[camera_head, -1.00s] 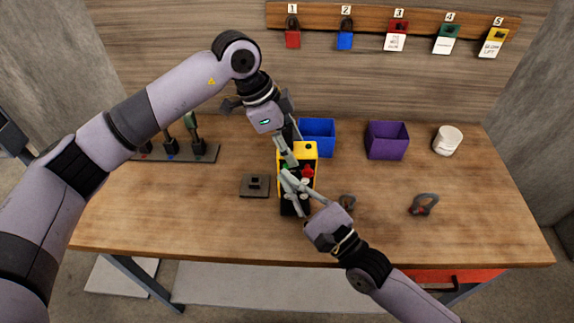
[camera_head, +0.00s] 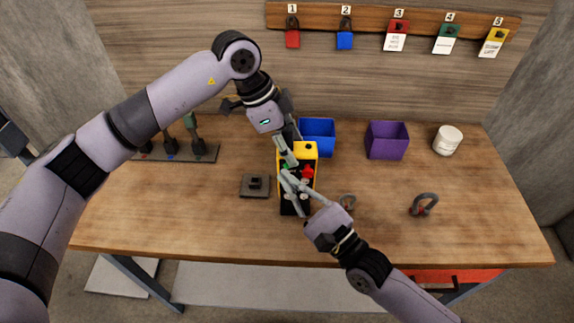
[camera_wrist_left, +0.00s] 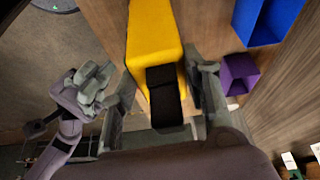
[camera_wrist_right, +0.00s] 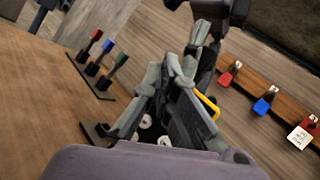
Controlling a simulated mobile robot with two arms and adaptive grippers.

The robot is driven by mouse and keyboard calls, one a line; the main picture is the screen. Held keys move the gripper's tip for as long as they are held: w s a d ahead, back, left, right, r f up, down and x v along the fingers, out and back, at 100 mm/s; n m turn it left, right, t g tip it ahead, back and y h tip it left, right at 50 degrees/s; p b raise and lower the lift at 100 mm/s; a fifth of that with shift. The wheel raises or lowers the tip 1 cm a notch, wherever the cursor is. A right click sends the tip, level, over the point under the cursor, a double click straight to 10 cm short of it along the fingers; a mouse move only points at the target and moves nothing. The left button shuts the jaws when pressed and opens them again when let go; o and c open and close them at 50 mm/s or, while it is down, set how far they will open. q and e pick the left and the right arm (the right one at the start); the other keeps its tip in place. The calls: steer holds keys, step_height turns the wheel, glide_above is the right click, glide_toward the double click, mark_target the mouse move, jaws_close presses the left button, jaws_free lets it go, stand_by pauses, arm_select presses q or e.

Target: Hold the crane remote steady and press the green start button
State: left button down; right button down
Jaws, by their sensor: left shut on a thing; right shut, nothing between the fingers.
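The crane remote (camera_head: 311,151) is a yellow and black box with a green button (camera_head: 284,166) and a red one on its face. It is over the middle of the table. My left gripper (camera_head: 291,152) is shut on its upper end; in the left wrist view the yellow body (camera_wrist_left: 153,35) sits between the fingers. My right gripper (camera_head: 288,180) is shut and empty, its fingertips in front of the remote's face near the green button. Whether they touch the button I cannot tell. In the right wrist view the closed fingers (camera_wrist_right: 175,75) hide most of the remote.
A blue bin (camera_head: 318,133) stands just behind the remote, with a purple bin (camera_head: 387,140) and white jar (camera_head: 447,140) further right. A dark square block (camera_head: 255,187) lies left of the remote. Shackles (camera_head: 424,205) lie at right. The table's front right is clear.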

arm_select(q)
steer(key=shift+f, duration=0.1)
arm_select(e)
steer(key=shift+w, duration=0.1)
steer(key=shift+w, duration=0.3)
arm_select(q)
steer(key=shift+s, duration=0.15)
arm_select(e)
steer(key=shift+w, duration=0.7)
stand_by(0.5)
steer(key=shift+s, duration=0.1)
steer(key=shift+s+d, duration=0.1)
steer(key=shift+s, duration=0.9)
steer(key=shift+s+d, duration=0.1)
steer(key=shift+s, duration=2.45)
